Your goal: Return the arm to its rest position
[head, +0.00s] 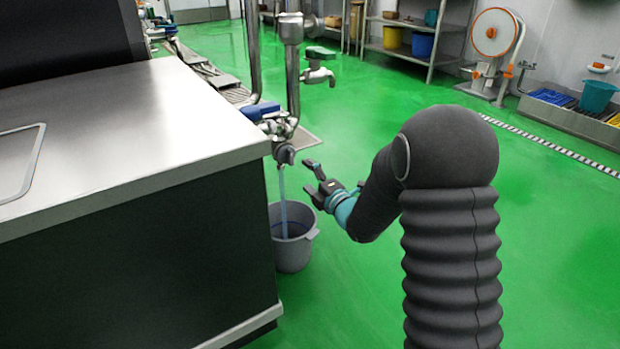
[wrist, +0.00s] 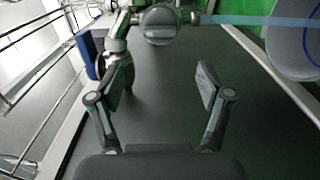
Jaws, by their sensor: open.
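My gripper (head: 308,178) is open and empty, at the end of my dark arm, beside the pipe outlet (head: 285,153) at the counter's far corner. A stream of liquid runs from this outlet down into a grey bucket (head: 296,258) on the floor. In the wrist view my gripper (wrist: 155,82) has its two fingers spread wide with nothing between them. The round outlet end (wrist: 160,26) shows just beyond the fingertips, apart from them. A blue handle (head: 261,111) sits on the pipework and shows left of the fingers in the wrist view (wrist: 92,55).
A steel-topped counter (head: 120,115) with a dark side fills the left. Vertical pipes and a small tap (head: 318,76) rise behind the outlet. Shelving (head: 423,28) and an orange-rimmed machine (head: 494,35) stand at the back. The green floor (head: 560,230) to the right is clear.

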